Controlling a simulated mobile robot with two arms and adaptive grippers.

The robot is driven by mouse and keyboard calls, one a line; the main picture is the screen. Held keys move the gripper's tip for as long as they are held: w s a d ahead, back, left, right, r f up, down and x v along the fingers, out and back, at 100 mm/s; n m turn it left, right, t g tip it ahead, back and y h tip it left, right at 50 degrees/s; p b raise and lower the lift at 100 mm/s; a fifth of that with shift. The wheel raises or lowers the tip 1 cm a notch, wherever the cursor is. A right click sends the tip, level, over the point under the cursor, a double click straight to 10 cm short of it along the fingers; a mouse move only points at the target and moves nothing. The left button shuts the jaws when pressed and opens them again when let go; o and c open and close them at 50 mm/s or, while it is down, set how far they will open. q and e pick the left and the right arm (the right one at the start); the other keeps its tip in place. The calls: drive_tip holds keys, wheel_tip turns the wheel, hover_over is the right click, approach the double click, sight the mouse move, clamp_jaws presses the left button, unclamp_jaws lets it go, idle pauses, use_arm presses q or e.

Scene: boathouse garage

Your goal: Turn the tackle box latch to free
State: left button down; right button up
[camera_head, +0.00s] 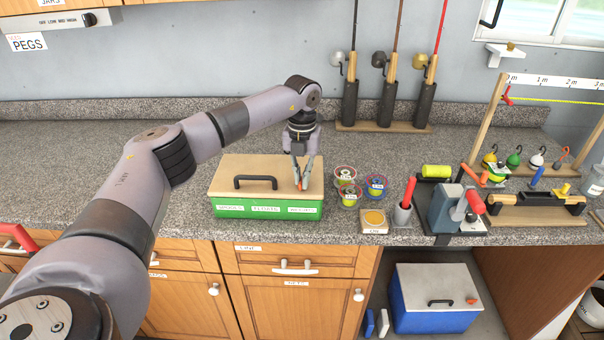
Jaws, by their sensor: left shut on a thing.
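The tackle box (235,180) stands on the counter, with a green body and a tan lid. Its lid is closed and has a black handle (255,182). Small labels run along its front. My left gripper (302,179) reaches down over the right part of the lid, fingers pointing down. It is shut on the small orange latch (304,184), which is mostly hidden between the fingertips. Which way the latch is turned cannot be told. My right gripper is not in view.
Several line spools (345,174) and a small wooden box (374,221) stand right of the tackle box. Beyond them are a blue-grey vise-like device (446,208) and a wooden rack. Rods (388,95) stand behind. The counter (60,170) is clear at left.

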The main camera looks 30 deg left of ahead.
use_arm(q)
drive_tip(key=shift+n, duration=1)
drive_tip(key=shift+w, duration=0.1)
drive_tip(key=c, duration=1.7)
unclamp_jaws()
drive_tip(key=shift+r, duration=0.1)
wheel_tip(320, 180, up, 12)
drive_tip(key=shift+f, duration=0.1)
